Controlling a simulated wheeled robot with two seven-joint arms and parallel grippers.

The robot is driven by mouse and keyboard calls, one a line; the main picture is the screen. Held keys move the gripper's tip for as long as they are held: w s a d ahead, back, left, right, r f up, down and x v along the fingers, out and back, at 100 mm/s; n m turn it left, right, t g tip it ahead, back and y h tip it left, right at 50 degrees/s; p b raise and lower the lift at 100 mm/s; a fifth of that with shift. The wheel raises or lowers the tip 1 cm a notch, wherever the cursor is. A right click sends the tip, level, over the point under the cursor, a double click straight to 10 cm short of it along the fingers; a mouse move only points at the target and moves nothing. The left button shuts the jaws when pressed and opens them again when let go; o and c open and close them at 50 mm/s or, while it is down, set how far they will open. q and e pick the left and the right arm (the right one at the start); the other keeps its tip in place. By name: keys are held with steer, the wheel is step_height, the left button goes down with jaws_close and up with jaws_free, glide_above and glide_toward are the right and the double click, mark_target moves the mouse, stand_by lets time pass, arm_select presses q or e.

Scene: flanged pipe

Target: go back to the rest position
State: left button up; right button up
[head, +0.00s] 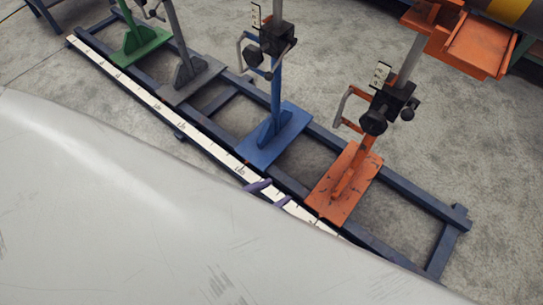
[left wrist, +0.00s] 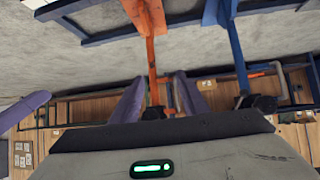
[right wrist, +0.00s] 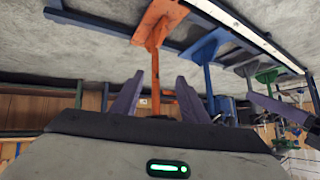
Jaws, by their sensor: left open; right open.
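In the head view only the purple fingertips of my left gripper (head: 271,194) show, past the edge of a large pale surface, over the white ruler strip. The left wrist view shows its two fingers (left wrist: 160,80) apart, with nothing between them. In the right wrist view my right gripper (right wrist: 159,78) is open, its fingers apart and empty, with the orange stand beyond. My right gripper cannot be made out in the head view. A purple finger at the side of each wrist view appears to belong to the other gripper.
A dark blue floor frame (head: 415,197) carries orange (head: 344,182), blue (head: 274,135), grey (head: 191,79) and green (head: 140,45) stands with clamps. A white ruler strip (head: 165,115) runs along its near side. An orange structure (head: 470,45) stands at top right. Concrete floor at right is clear.

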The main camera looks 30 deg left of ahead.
arm_select(q)
steer(key=s+a+r+n+g+p, duration=0.1)
steer(key=s+r+p, duration=0.3)
steer(key=p, duration=0.7)
steer(key=shift+a+r+g+y+p, duration=0.3)
steer(key=shift+r+g, duration=0.2)
steer(key=shift+r, duration=0.1)
arm_select(e)
step_height(320, 180, up, 6)
steer(key=d, duration=0.1)
steer(key=shift+s+g+h, duration=0.2)
steer(key=shift+g+h, duration=0.1)
arm_select(q)
steer(key=shift+c, duration=0.2)
arm_select(e)
steer(key=shift+c, duration=0.2)
